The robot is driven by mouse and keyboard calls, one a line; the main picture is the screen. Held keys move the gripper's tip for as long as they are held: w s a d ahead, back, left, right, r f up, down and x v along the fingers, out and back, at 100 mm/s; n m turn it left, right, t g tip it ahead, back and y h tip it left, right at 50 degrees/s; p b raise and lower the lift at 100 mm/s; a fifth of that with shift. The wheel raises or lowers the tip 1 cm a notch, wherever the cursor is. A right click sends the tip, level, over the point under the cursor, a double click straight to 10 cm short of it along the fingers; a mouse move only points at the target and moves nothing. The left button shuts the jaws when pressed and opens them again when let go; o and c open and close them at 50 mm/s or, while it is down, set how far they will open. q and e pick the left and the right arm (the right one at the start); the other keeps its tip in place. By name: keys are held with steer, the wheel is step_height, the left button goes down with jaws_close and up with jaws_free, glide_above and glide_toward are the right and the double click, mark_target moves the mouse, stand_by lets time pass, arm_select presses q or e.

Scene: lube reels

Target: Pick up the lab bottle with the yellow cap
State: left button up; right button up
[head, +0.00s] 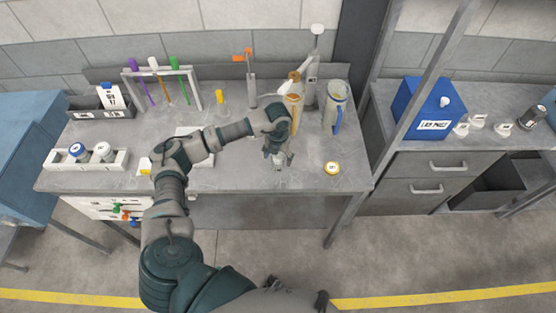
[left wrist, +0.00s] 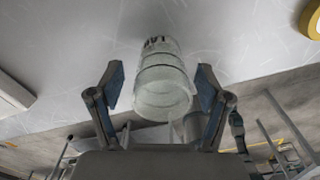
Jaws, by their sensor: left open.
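My left gripper (head: 279,150) reaches down over the front middle of the grey table. Its two fingers stand apart in the left wrist view, on either side of a clear glass bottle (left wrist: 162,80) with dark lettering. The bottle also shows below the gripper in the head view (head: 279,167); the gripper partly hides it, and I see no yellow cap on it. A round yellow-rimmed item with a white middle (head: 331,168) sits to the right, apart from the gripper; its edge shows in the left wrist view (left wrist: 311,19). I cannot tell whether it is a capped bottle or a loose cap.
Behind the gripper stand a tall dispenser (head: 311,75), a clear jug (head: 336,105) and an amber-topped vessel (head: 292,103). A test-tube rack (head: 163,85) and a small yellow-topped flask (head: 221,103) are at back left. A white tray (head: 68,162) holds bottles at left.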

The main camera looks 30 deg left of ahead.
arm_select(q)
steer(key=shift+f, duration=0.25)
steer(key=c, duration=1.1)
steer(key=shift+r, duration=0.1)
